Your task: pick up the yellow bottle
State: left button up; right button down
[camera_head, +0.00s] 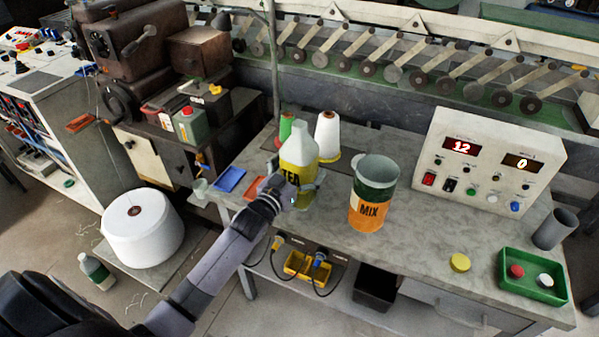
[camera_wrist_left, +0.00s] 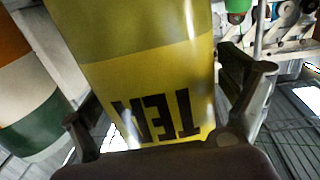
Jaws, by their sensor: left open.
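The yellow bottle (camera_head: 297,165), with a pale upper part and dark letters on its yellow band, stands upright on the grey table (camera_head: 420,235). My left gripper (camera_head: 292,192) is at its lower front side. In the left wrist view the bottle (camera_wrist_left: 140,60) fills the middle, upside down. The open fingers of my left gripper (camera_wrist_left: 170,108) are on either side of it. I cannot tell whether they touch it. My right gripper is not in view.
A green and orange MIX container (camera_head: 371,195) stands close right of the bottle. White and green thread cones (camera_head: 327,137) stand behind it. A blue tray (camera_head: 230,179) lies left. A control box (camera_head: 487,165) and green tray (camera_head: 533,290) are farther right.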

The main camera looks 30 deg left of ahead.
pick_arm(q)
jog(key=shift+c, duration=0.4)
jog(key=c, duration=1.2)
